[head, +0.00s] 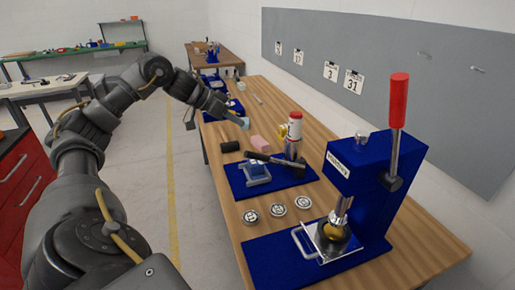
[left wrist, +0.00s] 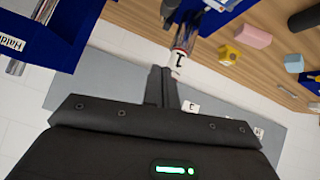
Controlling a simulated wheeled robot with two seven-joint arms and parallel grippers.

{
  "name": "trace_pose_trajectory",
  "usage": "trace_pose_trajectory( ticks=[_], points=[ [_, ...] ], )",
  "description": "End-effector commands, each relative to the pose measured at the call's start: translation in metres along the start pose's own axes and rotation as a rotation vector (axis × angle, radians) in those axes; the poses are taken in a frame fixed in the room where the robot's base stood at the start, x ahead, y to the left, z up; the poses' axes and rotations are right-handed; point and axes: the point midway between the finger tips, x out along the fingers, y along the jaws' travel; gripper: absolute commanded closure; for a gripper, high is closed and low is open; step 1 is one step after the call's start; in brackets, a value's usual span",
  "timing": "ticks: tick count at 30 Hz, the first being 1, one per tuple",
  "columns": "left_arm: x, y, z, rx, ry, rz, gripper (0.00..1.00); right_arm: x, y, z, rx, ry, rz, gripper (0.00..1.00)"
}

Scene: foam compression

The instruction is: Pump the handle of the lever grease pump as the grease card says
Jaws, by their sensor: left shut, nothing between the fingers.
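My left gripper (head: 229,115) reaches over the left edge of the bench in the head view. Its fingers (left wrist: 163,88) are shut and empty in the left wrist view. A white canister with a red top (head: 294,127) stands upright mid-bench, apart from the gripper; it also shows in the left wrist view (left wrist: 181,52). A dark bar (head: 272,159) lies at its foot. A blue press (head: 360,177) with an upright red-handled lever (head: 398,100) stands at the near right. I cannot tell which is the grease pump. Number cards (head: 353,81) hang on a grey panel; the grease card is not identifiable.
A pink block (head: 261,143) and black cylinder (head: 230,147) lie near the gripper. Floor left of the bench (head: 172,180) is clear.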

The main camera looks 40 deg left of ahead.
Motion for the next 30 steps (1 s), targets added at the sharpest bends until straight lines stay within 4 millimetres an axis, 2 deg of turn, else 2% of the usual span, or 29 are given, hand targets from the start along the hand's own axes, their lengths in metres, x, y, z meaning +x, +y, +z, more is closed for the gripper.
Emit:
trace_pose_trajectory(
  ticks=[5,11,23,27,30],
  points=[
    [-0.001,-0.001,0.001,-0.002,-0.002,-0.003,1.00,-0.001,0.001,-0.004,0.000,0.007,0.001,0.64],
    [0.017,0.001,-0.001,0.000,-0.003,0.002,1.00,-0.008,0.000,-0.003,0.000,0.005,0.000,0.64],
    [0.100,0.003,-0.003,-0.001,-0.003,0.005,1.00,-0.040,0.001,-0.006,0.000,0.004,0.001,0.64],
    [0.105,0.000,0.019,0.000,-0.008,0.000,1.00,-0.042,0.002,-0.005,-0.001,0.003,0.001,0.64],
    [0.107,0.001,0.028,0.002,-0.006,0.000,1.00,-0.045,0.003,-0.006,-0.001,0.004,0.003,0.64]
  ],
)
